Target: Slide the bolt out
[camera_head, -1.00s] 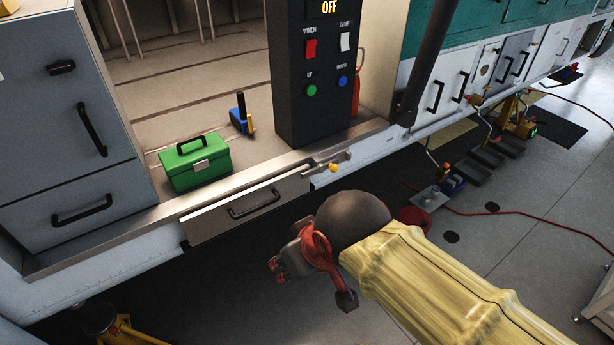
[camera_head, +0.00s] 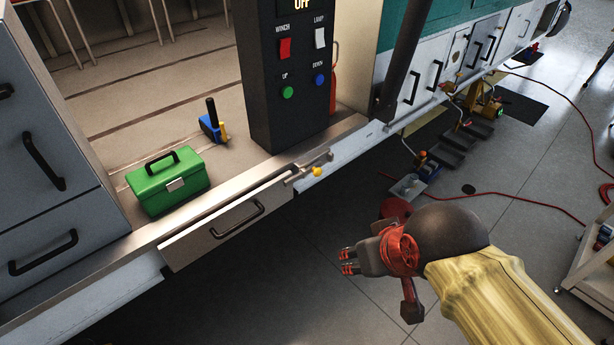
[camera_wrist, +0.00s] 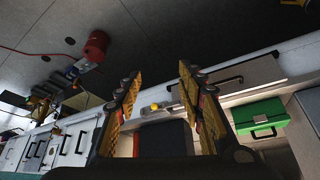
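The bolt (camera_head: 305,168) is a small grey metal slide on the edge of the helicopter's door sill, at the right end of a pale drawer. Its yellow-orange knob (camera_head: 317,171) sticks out from the sill. In the wrist view the knob (camera_wrist: 155,106) shows small, between my fingers and beyond them. My gripper (camera_head: 346,262) is below and right of the bolt in the head view, apart from it. In the wrist view my gripper's fingers (camera_wrist: 160,75) are spread wide with nothing between them.
The pale drawer (camera_head: 195,237) with a black handle sits under the sill. A green toolbox (camera_head: 168,185) and a blue tool (camera_head: 213,128) stand on the cabin floor. A black switch panel (camera_head: 290,100) rises behind the bolt. A red hose (camera_head: 520,197) lies on the floor at right.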

